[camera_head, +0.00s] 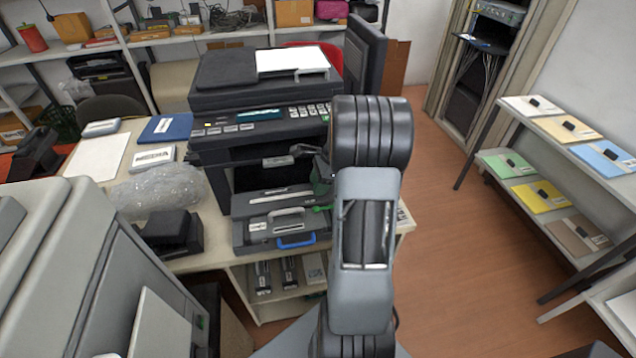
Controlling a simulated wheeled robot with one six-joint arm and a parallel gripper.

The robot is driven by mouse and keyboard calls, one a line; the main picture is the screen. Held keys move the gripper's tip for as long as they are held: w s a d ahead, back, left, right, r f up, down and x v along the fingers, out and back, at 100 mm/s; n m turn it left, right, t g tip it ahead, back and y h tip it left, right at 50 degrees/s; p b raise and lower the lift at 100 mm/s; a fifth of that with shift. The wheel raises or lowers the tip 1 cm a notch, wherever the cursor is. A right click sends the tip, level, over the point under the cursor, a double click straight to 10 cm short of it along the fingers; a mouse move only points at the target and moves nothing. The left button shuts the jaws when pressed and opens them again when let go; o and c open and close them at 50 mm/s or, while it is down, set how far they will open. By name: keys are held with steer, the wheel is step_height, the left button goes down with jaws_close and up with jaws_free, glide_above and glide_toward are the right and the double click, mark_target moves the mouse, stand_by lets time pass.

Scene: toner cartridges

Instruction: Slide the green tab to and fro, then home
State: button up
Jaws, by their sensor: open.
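The printer (262,95) stands on the table with its front open, showing a dark cavity. A toner unit (272,225) with a grey handle and a blue handle (296,242) sits low at that front. A small green tab (320,209) shows at the unit's right, next to my arm, which partly covers this side. My gripper (308,151) is only partly in view, left of my arm in front of the printer's opening, above the green tab and apart from it. It is open. Its fingertips are small and hard to make out, and I see nothing held.
A clear plastic bag (160,191) and a black device (171,232) lie on the table to the left. Shelves with coloured paper packs (540,196) stand at the right. Wooden floor (450,250) lies open between. A large grey machine (60,270) fills the lower left.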

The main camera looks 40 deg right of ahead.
steer(key=v, duration=1.3)
steer(key=shift+d+r, duration=0.2)
steer(key=shift+r, duration=0.2)
stand_by(0.3)
steer(key=r+n, duration=0.1)
steer(key=n, duration=0.3)
glide_above(320, 197)
steer(key=s+a+n+h, duration=0.2)
steer(key=a+n, duration=0.4)
steer(key=a, duration=0.3)
steer(key=s+a+f+n+t+h, duration=0.2)
steer(key=s+a+n, duration=0.6)
steer(key=a+n, duration=0.3)
steer(key=shift+a+n, duration=0.15)
steer(key=shift+n, duration=1.05)
